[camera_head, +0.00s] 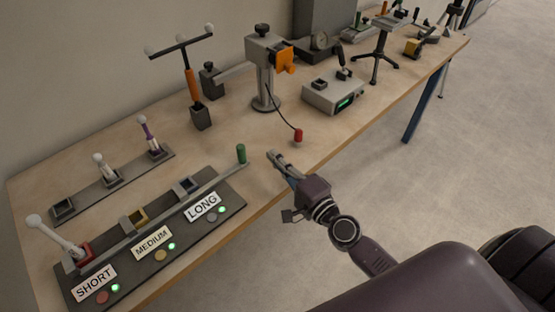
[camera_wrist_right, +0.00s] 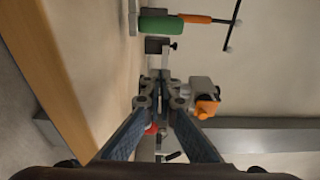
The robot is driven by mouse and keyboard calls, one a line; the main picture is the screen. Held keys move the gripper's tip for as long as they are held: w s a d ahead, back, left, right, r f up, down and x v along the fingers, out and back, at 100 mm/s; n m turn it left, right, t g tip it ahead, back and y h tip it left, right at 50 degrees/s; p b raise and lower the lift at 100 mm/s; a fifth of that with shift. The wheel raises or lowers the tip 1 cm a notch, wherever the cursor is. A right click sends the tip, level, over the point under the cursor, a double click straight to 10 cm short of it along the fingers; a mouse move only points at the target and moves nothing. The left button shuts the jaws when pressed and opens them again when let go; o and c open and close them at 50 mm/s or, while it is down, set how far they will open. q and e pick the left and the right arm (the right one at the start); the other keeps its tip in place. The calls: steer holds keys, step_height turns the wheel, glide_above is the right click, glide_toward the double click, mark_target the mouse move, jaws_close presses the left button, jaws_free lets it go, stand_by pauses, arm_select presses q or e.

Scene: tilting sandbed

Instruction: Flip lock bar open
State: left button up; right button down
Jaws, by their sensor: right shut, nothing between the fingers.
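The lock bar (camera_head: 218,180) is a long thin grey bar with an upright green handle (camera_head: 241,154) at its right end. It lies across the dark panel (camera_head: 233,203) marked SHORT, MEDIUM and LONG, running past the red, yellow and blue-grey holders. My right gripper (camera_head: 272,156) is shut and empty, just right of the green handle and apart from it. In the right wrist view, the green handle (camera_wrist_right: 160,23) shows near the top, beyond the shut fingertips (camera_wrist_right: 160,80). My left gripper is in neither view.
A white-tipped tool (camera_head: 55,236) leans in the red SHORT holder. A rack (camera_head: 125,181) with two more white-tipped tools stands behind the panel. A red-tipped cable (camera_head: 298,136) hangs from the grey stand (camera_head: 265,80) behind my gripper. The table's front edge runs below the gripper.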

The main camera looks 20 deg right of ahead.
mark_target(243, 157)
steer(key=p+x, duration=0.1)
steer(key=x, duration=0.5)
steer(key=shift+w+a, duration=0.15)
steer(key=shift+w, duration=0.2)
steer(key=shift+s+a, duration=0.85)
steer(key=shift+a, duration=0.25)
steer(key=shift+s+a, duration=0.35)
steer(key=shift+a, duration=0.15)
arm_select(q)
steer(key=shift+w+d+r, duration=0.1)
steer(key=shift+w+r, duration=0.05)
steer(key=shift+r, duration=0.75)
arm_select(e)
steer(key=shift+s+a+p, duration=0.2)
steer(key=shift+a+p, duration=0.1)
steer(key=shift+a, duration=0.3)
steer(key=shift+s+a+p, duration=0.25)
steer(key=shift+a, duration=0.3)
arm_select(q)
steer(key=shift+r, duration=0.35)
arm_select(e)
steer(key=shift+a+f, duration=0.1)
steer(key=shift+a, duration=0.05)
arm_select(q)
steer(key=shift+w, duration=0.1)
